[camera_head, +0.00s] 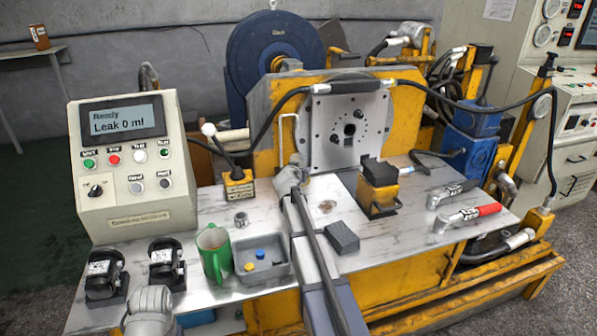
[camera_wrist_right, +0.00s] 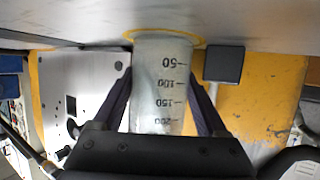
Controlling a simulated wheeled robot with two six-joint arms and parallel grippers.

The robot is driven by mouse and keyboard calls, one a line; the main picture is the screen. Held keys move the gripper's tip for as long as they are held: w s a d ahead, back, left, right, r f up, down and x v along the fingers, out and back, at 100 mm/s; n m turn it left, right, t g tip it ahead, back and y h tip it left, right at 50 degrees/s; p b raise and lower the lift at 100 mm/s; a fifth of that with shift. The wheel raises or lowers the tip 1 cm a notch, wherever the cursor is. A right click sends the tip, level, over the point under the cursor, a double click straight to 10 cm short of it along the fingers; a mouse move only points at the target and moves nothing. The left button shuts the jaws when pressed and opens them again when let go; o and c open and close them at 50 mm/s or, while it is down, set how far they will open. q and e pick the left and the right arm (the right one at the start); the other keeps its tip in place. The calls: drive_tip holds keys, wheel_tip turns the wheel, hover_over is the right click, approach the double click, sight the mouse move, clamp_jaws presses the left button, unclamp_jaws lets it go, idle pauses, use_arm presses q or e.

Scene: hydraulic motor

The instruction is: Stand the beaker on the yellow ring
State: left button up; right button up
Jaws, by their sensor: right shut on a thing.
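The clear beaker (camera_wrist_right: 160,95) has printed marks, with 50 nearest the table and 200 nearest my gripper. My right gripper (camera_wrist_right: 160,78) is shut on it, one dark finger on each side. The yellow ring (camera_wrist_right: 197,38) shows around the beaker's table-side end, on the pale tabletop. That end overlaps the ring in the right wrist view; I cannot tell whether it touches the table. In the head view my right arm reaches over the middle of the table, and neither beaker nor ring can be made out.
A green mug (camera_head: 214,252) and a grey tray (camera_head: 262,274) stand left of my right arm. A dark block (camera_head: 342,238) lies right of it. Behind are the metal plate (camera_head: 347,130) and yellow clamp block (camera_head: 377,190).

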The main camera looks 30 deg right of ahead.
drive_tip(key=o, duration=1.2)
drive_tip(key=shift+r, duration=0.15)
drive_tip(key=p+v, duration=0.4)
drive_tip(key=v, duration=0.6)
drive_tip(key=shift+s+r, duration=0.15)
drive_tip(key=shift+s, duration=0.05)
drive_tip(key=shift+p+v, duration=0.5)
drive_tip(key=shift+v, duration=0.3)
